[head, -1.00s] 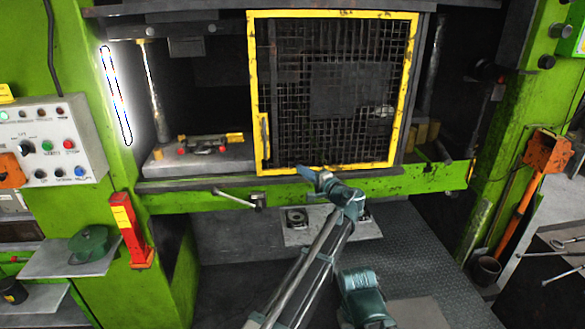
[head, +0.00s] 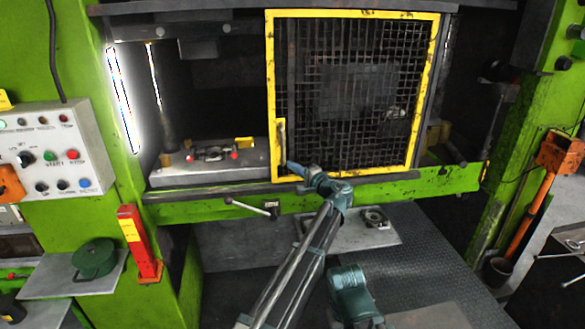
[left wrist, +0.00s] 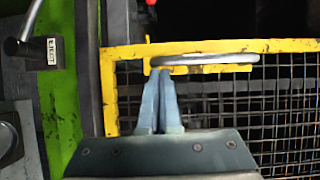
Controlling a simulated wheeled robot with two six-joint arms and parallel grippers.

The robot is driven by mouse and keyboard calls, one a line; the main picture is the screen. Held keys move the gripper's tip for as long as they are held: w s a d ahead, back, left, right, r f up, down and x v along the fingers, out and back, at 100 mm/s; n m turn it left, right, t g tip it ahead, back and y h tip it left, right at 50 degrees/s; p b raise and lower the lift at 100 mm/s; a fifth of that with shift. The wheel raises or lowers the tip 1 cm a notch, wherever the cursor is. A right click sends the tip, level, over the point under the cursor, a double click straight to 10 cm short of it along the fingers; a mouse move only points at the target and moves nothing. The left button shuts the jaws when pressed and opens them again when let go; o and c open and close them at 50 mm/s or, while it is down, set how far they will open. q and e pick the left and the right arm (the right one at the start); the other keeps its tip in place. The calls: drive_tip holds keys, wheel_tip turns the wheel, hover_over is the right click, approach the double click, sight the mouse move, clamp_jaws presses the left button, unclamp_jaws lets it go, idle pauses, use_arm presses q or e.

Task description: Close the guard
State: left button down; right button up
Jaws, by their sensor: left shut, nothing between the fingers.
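The guard is a yellow-framed black mesh panel (head: 437,75) in the head view, standing upright over the right part of the press opening. The left part of the opening is uncovered. Its upright handle (head: 281,140) is at its lower left edge; in the left wrist view it is a grey bar (left wrist: 215,59) on the yellow frame (left wrist: 290,46). My left gripper (head: 290,167) is shut and empty at the lower end of the handle. In the left wrist view its fingertips (left wrist: 162,73) overlap the handle's end; I cannot tell whether they touch. My right gripper is not in view.
A lever (head: 248,207) sticks out below the opening, left of my left gripper. A control box (head: 50,150) and a red post (head: 137,245) stand at the left. An orange pedestal (head: 535,200) stands at the right. Inside the opening lies a grey bed (head: 200,178).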

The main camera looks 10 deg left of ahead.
use_arm(q)
drive_tip(key=s+a, duration=0.5)
drive_tip(key=a, duration=1)
drive_tip(key=s+a, duration=0.5)
drive_tip(key=a, duration=1.1)
drive_tip(key=s+a, duration=0.5)
drive_tip(key=a, duration=1)
drive_tip(key=shift+a, duration=0.3)
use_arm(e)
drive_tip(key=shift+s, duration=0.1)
use_arm(q)
drive_tip(key=shift+s+d, duration=0.15)
